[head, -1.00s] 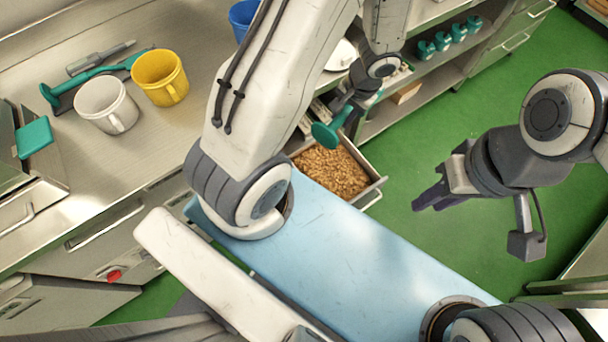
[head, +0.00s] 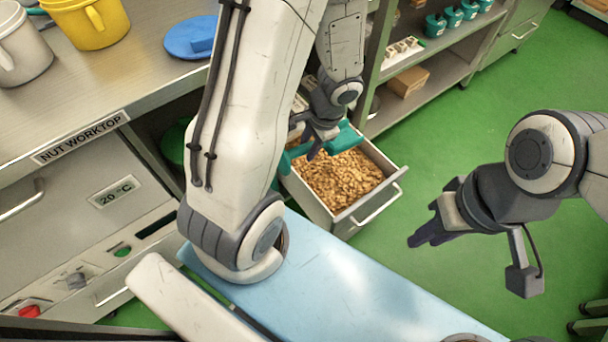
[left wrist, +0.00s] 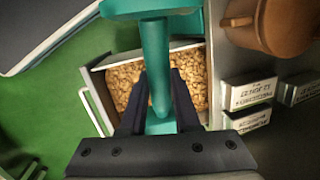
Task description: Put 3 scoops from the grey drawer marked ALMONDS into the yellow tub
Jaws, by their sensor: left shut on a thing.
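The drawer (head: 376,205) stands open, filled with brown nut pieces; it also shows in the left wrist view (left wrist: 203,118). No ALMONDS label is readable on it. My left gripper (head: 318,142) is shut on the handle of a teal scoop (head: 346,138), above the back part of the nuts. In the left wrist view the scoop's handle (left wrist: 156,70) runs between the fingers (left wrist: 160,105). I cannot tell whether the scoop holds anything. The yellow tub (head: 92,24) stands on the worktop at the upper left, partly cut off. My right gripper (head: 430,235) is empty over the green floor.
A white mug-like tub (head: 22,45) stands left of the yellow tub. A blue lid-like thing (head: 190,38) lies on the nut worktop (head: 130,75). Shelves with several teal items (head: 452,16) and a cardboard box (head: 408,81) are behind the drawer.

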